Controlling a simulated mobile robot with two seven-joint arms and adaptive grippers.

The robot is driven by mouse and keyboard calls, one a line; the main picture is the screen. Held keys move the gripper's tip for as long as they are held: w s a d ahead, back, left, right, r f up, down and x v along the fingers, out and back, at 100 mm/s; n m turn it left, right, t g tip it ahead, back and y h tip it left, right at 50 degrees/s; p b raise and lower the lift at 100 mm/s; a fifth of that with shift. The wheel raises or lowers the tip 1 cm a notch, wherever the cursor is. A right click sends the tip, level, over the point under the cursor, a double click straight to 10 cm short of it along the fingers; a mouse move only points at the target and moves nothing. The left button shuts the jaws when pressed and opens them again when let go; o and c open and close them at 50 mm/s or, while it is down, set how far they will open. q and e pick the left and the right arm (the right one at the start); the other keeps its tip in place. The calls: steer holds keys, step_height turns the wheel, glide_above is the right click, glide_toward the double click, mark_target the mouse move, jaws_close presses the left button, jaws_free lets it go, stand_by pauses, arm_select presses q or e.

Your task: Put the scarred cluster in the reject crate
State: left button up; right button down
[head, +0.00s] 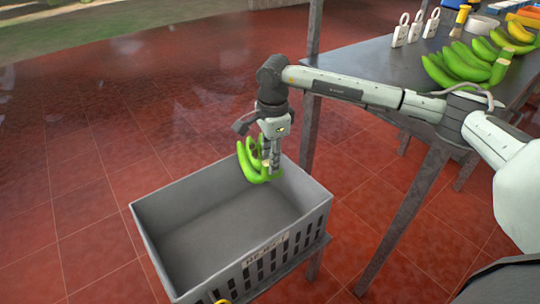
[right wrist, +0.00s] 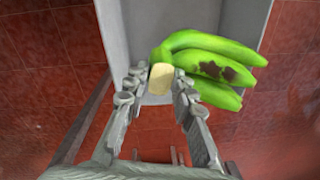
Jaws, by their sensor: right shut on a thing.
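A green banana cluster (head: 250,163) hangs from my right gripper (head: 271,150), above the far right part of the grey reject crate (head: 164,230). In the right wrist view the cluster (right wrist: 210,58) shows dark brown scars on one banana. The right gripper (right wrist: 158,85) is shut on its pale cut stem (right wrist: 161,79). The crate is below the cluster, and its visible inside is empty. The crate has slotted sides and a label on its front. My left gripper is not in view.
A grey table (head: 370,62) stands at the back right with more green banana clusters (head: 462,62), white padlock-shaped tags (head: 402,30) and a white bowl (head: 481,25). Its legs stand near the crate. Red tiled floor (head: 90,150) is open to the left.

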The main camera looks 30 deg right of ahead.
mark_target(270, 179)
steer(key=shift+w+f, duration=0.1)
steer(key=shift+f, duration=3.9)
arm_select(q)
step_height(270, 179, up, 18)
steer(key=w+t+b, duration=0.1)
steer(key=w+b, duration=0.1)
steer(key=b, duration=0.6)
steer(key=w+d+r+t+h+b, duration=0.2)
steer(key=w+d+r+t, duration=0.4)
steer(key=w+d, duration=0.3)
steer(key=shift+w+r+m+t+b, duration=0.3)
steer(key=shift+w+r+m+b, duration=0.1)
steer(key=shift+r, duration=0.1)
arm_select(e)
step_height(270, 179, down, 17)
steer(key=shift+r, duration=0.1)
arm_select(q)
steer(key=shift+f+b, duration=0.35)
arm_select(e)
steer(key=shift+f, duration=0.45)
steer(key=c, duration=1.2)
jaws_free()
